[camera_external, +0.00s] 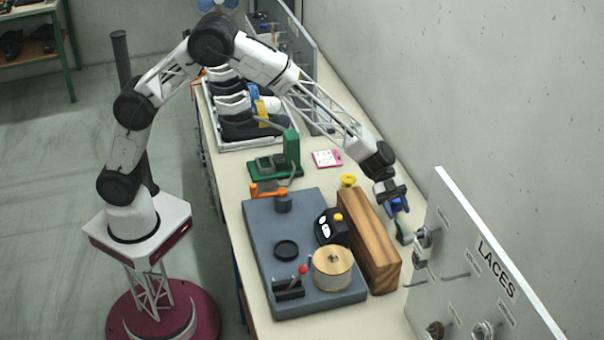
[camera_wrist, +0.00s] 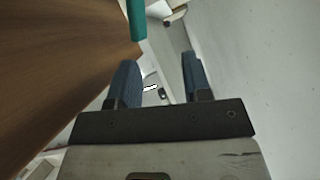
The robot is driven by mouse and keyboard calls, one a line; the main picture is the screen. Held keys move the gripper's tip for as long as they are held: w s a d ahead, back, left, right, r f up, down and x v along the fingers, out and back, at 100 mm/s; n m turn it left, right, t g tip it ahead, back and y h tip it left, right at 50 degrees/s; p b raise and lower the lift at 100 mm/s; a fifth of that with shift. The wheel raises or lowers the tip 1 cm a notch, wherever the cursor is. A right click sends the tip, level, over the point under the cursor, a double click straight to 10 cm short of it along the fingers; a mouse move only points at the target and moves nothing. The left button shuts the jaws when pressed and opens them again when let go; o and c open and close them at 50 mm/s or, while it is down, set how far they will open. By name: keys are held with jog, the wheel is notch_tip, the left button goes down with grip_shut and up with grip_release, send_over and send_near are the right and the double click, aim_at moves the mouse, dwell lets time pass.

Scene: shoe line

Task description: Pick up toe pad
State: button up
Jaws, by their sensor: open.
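I cannot tell for sure which thing is the toe pad. A dark piece with white marks and a yellow top (camera_external: 330,226) stands on the grey-blue base plate (camera_external: 262,213), left of the wooden block. My gripper (camera_external: 399,207) is on the right side of the wooden block (camera_external: 369,240), between it and the LACES board. In the wrist view my gripper (camera_wrist: 162,88) shows two blue fingers spread apart with nothing held between them. A small teal piece (camera_wrist: 136,20) shows beyond the left finger; a teal-green piece (camera_external: 405,236) shows below the gripper in the outside view.
The white LACES board (camera_external: 480,250) with hooks and spools is close on the right. A wooden spool (camera_external: 332,270) and a red-knobbed lever (camera_external: 303,269) are on the base plate. A green press (camera_external: 290,155), a pink-edged card (camera_external: 327,158) and a shoe rack (camera_external: 215,128) lie farther back.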

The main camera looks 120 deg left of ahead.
aim_at(399, 229)
notch_tip(399, 229, down, 4)
jog(key=shift+f, duration=0.1)
jog(key=shift+x, duration=1)
jog(key=shift+w+d+f, duration=0.3)
jog(key=shift+w+d, duration=0.05)
grip_shut()
jog(key=shift+f, duration=0.1)
